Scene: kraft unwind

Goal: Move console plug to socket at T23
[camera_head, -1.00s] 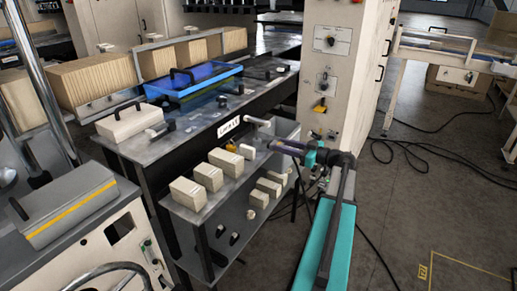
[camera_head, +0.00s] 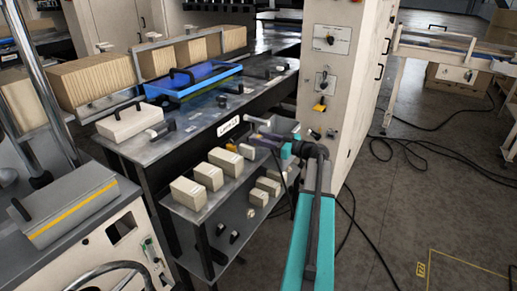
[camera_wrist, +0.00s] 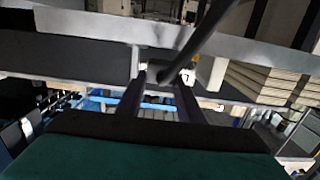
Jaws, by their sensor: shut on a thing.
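My gripper (camera_head: 262,140) is at the front edge of the dark machine table, just right of the white label on that edge and above the shelf of beige blocks. In the wrist view its two dark fingers (camera_wrist: 160,92) are shut on a small dark plug (camera_wrist: 163,77), mostly hidden between them. A dark cable (camera_wrist: 207,28) runs from it up and to the right. In the head view the plug is too small to tell from the fingers. I cannot pick out the socket or a T23 label.
A white label (camera_head: 229,125) is on the table edge. Beige blocks (camera_head: 188,192) stand on the lower shelf. A tall beige cabinet (camera_head: 328,75) with knobs rises right of my gripper. A blue tray (camera_head: 208,80) lies on the table. Cables (camera_head: 425,150) cross the floor; the floor at right is mostly open.

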